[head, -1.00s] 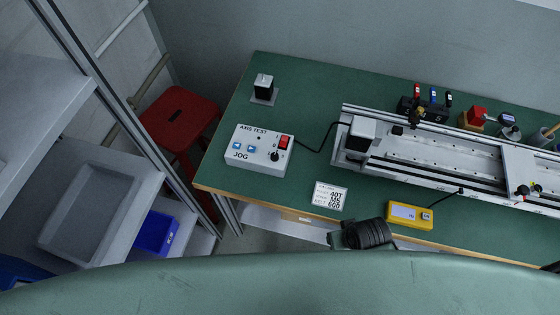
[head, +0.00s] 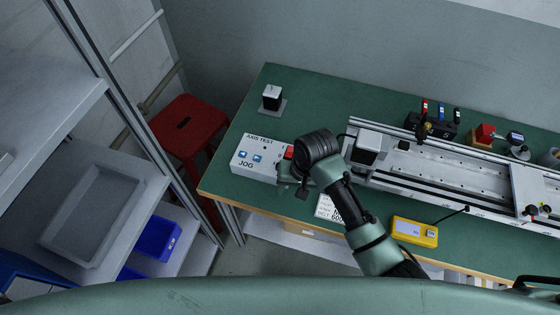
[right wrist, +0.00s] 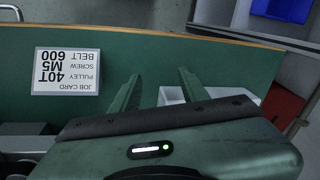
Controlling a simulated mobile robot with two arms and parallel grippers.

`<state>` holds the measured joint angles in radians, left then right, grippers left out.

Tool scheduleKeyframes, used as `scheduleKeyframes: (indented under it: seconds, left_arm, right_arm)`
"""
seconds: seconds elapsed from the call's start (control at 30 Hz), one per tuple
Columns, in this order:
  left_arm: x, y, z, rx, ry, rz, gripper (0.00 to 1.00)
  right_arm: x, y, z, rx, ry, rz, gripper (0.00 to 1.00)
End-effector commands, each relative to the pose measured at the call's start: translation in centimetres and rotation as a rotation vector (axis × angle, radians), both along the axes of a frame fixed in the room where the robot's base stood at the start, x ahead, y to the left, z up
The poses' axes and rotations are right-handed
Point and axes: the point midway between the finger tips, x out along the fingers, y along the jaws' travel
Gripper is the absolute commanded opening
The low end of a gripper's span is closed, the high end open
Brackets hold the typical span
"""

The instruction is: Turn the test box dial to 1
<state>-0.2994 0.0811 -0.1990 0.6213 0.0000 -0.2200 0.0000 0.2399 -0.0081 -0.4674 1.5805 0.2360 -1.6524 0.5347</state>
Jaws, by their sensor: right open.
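The white axis test box (head: 250,166) lies at the left front of the green bench, with two blue jog buttons and a red switch (head: 289,153) on its top. Its dial is hidden behind my right wrist and gripper. My right gripper (head: 292,187) is over the box's right end, its jaws open. In the right wrist view, my gripper (right wrist: 160,88) has its two fingers apart, with part of the white test box (right wrist: 174,96) showing beyond the right finger's side. I cannot tell whether a finger touches the dial. My left gripper is not in view.
The job card (head: 328,208) lies beside my forearm, partly covered. A yellow pendant (head: 414,232) is to its right, and the gantry rail (head: 440,165) runs along the bench. A black-and-white block (head: 271,97) stands behind the box. A red stool (head: 187,120) is left of the bench.

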Motion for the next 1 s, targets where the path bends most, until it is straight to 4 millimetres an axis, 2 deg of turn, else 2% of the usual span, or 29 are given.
scheduleKeyframes:
  seconds: [0.03,0.2,0.3,0.4,0.53,0.8,1.0]
  left_arm:
    - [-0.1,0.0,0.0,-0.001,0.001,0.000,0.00]
    - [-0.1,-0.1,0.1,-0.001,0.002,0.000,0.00]
    - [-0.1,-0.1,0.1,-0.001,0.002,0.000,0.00]
    - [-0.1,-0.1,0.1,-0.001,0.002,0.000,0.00]
    - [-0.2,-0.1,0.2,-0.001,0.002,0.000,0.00]
    - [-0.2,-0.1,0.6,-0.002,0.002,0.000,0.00]
    - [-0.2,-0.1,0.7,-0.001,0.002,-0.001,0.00]
  right_arm:
    - [2.3,1.3,1.7,-0.021,0.011,-0.013,0.45]
    - [6.5,3.0,5.7,-0.111,0.063,-0.085,0.45]
    - [7.8,3.1,7.3,-0.153,0.075,-0.123,0.45]
    - [8.5,3.2,8.1,-0.176,0.079,-0.145,0.45]
    - [8.5,3.1,7.3,-0.184,0.085,-0.152,0.45]
    - [8.5,3.1,3.1,-0.183,0.083,-0.150,0.45]
    - [8.5,3.1,0.9,-0.180,0.081,-0.149,0.45]
